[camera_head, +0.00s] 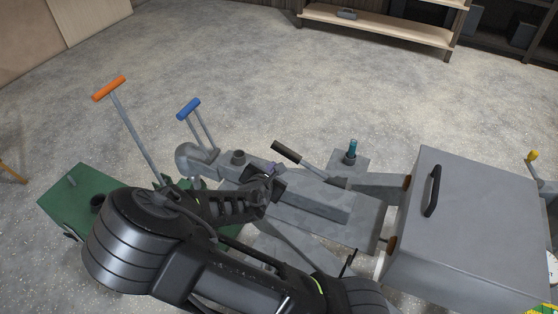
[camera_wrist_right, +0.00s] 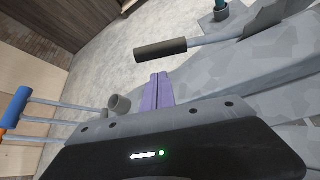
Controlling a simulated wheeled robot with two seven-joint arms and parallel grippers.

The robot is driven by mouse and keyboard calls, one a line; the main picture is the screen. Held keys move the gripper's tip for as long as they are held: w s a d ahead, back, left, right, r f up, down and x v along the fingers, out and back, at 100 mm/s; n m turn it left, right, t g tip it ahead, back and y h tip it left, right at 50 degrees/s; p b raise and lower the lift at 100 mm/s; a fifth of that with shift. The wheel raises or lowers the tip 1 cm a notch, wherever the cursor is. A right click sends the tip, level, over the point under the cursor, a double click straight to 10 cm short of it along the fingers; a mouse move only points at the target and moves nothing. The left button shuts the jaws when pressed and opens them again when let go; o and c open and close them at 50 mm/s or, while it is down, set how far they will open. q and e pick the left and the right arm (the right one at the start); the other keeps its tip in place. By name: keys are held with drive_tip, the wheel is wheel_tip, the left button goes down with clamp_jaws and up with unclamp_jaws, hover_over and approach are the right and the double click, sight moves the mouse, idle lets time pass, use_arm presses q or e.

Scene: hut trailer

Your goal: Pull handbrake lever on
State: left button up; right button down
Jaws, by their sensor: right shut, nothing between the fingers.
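The handbrake lever (camera_head: 287,152), a grey rod with a black grip, slants up and to the left from the grey drawbar (camera_head: 320,200). In the right wrist view the lever's black grip (camera_wrist_right: 160,50) lies just beyond my fingertips. My right gripper (camera_head: 272,169) is over the drawbar, close below and left of the grip in the head view. Its purple fingers (camera_wrist_right: 158,88) are together in the wrist view, with nothing between them and a gap to the grip. My left gripper is in neither view.
A blue-handled lever (camera_head: 189,108) and an orange-handled one (camera_head: 109,88) stand left of the drawbar. A grey box (camera_head: 475,220) with a black handle is at the right. A teal-topped pin (camera_head: 352,148) stands behind the drawbar. Open floor lies beyond.

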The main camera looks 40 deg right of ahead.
drive_tip(key=b+x, duration=0.1)
drive_tip(key=x, duration=0.7)
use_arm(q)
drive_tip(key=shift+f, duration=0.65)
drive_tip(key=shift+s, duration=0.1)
use_arm(e)
drive_tip(key=shift+r, duration=0.1)
